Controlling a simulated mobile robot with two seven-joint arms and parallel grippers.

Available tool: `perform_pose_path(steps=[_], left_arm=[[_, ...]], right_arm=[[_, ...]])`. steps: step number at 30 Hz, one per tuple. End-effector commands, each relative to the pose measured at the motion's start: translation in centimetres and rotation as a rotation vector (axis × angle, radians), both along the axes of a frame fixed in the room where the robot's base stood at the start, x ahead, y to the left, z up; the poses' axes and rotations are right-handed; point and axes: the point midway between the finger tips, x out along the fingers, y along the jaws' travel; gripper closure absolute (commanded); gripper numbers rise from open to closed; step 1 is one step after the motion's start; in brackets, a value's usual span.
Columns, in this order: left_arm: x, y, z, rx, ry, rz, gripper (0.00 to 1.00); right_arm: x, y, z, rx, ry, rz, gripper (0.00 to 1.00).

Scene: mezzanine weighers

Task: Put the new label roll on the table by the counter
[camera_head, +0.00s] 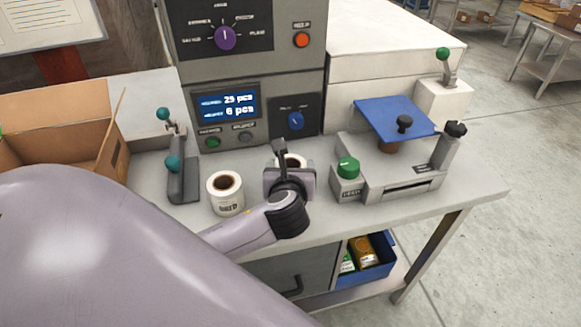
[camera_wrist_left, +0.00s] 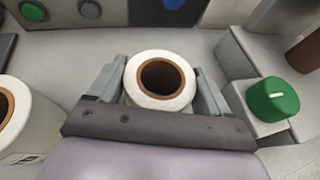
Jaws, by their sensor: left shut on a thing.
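My left gripper (camera_head: 290,172) is over the table (camera_head: 330,217), in front of the counter (camera_head: 227,105) with its lit display. In the left wrist view its two fingers (camera_wrist_left: 160,88) are closed on the sides of a white label roll (camera_wrist_left: 160,103) with a brown core. In the head view most of this roll (camera_head: 291,160) is hidden behind the gripper. A second white label roll (camera_head: 225,194) stands upright on the table just to the left, and shows at the left edge of the wrist view (camera_wrist_left: 14,118). I cannot tell whether the held roll touches the table. My right gripper is out of view.
A grey device with a green button (camera_head: 347,167) and a blue plate (camera_head: 393,118) stands close on the right. A lever unit (camera_head: 182,172) and an open cardboard box (camera_head: 62,105) are at the left. A blue bin (camera_head: 384,262) sits below the table.

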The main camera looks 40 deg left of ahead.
Motion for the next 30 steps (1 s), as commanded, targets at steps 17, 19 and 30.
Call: perform_pose_path(steps=[17,19,30], left_arm=[[-0.6,-0.5,0.4,-0.001,0.000,-0.002,0.00],[-1.4,-1.0,0.8,-0.002,0.000,-0.002,0.00],[-7.3,-4.9,3.8,-0.004,0.001,-0.002,0.00]], right_arm=[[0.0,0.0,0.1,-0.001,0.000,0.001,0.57],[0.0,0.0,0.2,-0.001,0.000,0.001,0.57],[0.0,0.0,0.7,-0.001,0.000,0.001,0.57]])
